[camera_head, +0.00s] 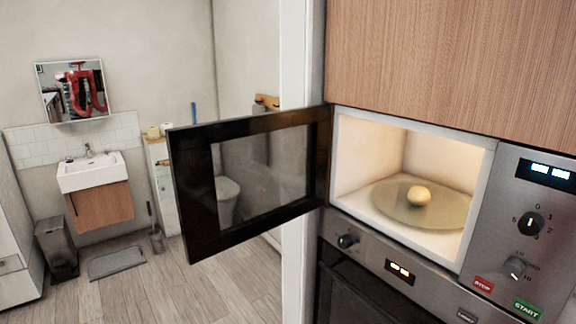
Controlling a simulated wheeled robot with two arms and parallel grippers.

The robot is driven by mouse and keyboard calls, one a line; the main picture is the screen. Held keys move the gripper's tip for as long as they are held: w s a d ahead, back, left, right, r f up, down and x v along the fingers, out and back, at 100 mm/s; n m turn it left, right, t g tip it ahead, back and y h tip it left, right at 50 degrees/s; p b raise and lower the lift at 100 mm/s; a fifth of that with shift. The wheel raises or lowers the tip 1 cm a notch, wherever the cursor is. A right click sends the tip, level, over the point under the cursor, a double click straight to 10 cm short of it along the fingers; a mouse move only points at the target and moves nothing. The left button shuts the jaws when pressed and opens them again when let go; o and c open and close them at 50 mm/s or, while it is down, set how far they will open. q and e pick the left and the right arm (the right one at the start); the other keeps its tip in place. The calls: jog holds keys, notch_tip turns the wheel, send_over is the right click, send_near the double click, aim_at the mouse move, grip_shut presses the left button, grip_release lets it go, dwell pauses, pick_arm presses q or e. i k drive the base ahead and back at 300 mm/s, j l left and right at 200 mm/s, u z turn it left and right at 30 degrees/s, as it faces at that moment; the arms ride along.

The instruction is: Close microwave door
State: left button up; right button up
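The microwave (525,225) is built into the cabinet at the right, with its lit cavity facing me. Its black-framed glass door (192,195) stands wide open, hinged at the left side of the cavity and swung out to the left. Inside, a round yellowish item (419,195) rests on the glass turntable (388,204). Neither of my grippers shows in the head view.
An oven (360,295) with its own display sits below the microwave, and a wooden cabinet panel (455,60) is above. A sink (92,172), a bin (58,250) and a grey mat (117,262) are at the far left. The wooden floor (185,290) left of the oven looks clear.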

aim_at(190, 146)
jog(key=k+z, duration=0.3)
jog(key=k+l+z, duration=0.15)
jog(key=k+z, duration=0.15)
jog(key=i+j+z, duration=0.1)
jog(key=z, duration=0.3)
jog(key=j+z, duration=0.55)
jog(key=z, duration=0.3)
jog(key=j+z, duration=0.4)
jog(key=k+j, duration=0.1)
jog(key=j, duration=1.4)
jog(key=k+j, duration=0.15)
jog(key=j, duration=0.6)
jog(key=k+j, duration=0.1)
jog(key=j, duration=1.35)
jog(key=k, duration=0.05)
